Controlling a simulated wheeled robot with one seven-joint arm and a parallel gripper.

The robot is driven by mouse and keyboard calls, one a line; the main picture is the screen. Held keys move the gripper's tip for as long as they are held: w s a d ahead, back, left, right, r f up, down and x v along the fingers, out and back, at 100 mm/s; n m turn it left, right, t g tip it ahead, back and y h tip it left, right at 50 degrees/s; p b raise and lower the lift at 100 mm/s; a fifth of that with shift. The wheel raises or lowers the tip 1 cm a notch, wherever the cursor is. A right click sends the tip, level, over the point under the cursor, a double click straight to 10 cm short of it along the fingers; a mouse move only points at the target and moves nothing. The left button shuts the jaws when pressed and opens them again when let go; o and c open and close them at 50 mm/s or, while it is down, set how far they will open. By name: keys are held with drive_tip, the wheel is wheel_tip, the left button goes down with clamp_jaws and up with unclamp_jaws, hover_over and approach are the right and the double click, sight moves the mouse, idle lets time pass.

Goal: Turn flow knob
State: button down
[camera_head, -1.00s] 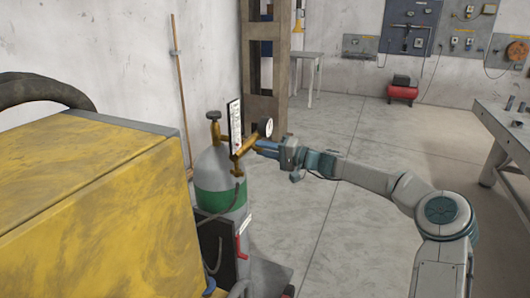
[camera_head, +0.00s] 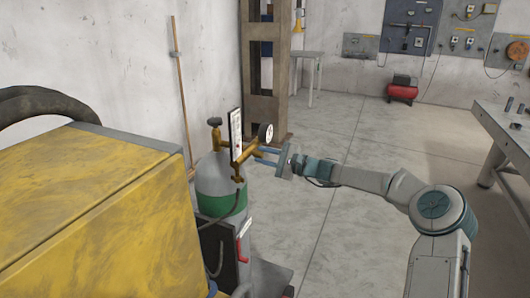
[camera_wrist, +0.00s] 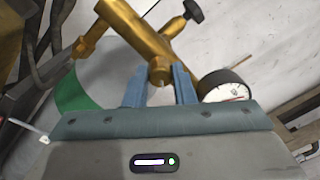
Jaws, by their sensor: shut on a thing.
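The flow knob (camera_wrist: 160,71) is a small brass cylinder on the brass regulator body (camera_wrist: 138,28) in the wrist view. My gripper (camera_wrist: 160,77) has one blue finger on each side of the knob and is shut on it. In the head view my gripper (camera_head: 259,153) reaches in from the right to the brass regulator (camera_head: 245,153) on top of the gas cylinder (camera_head: 216,173). The knob itself is mostly hidden there by the fingers. A round white gauge (camera_wrist: 224,88) sits just right of the fingers in the wrist view.
The cylinder has a green band and a dark valve handle (camera_wrist: 193,11). It stands on a cart (camera_head: 222,250) beside a yellow machine (camera_head: 75,195). A white flow panel (camera_head: 236,132) stands by the regulator. Open floor lies to the right, up to a workbench (camera_head: 505,130).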

drive_tip(key=shift+m+h+p, duration=0.3)
drive_tip(key=shift+m+p, duration=4.7)
drive_tip(key=shift+m, duration=1.3)
drive_tip(key=c, duration=1.2)
unclamp_jaws()
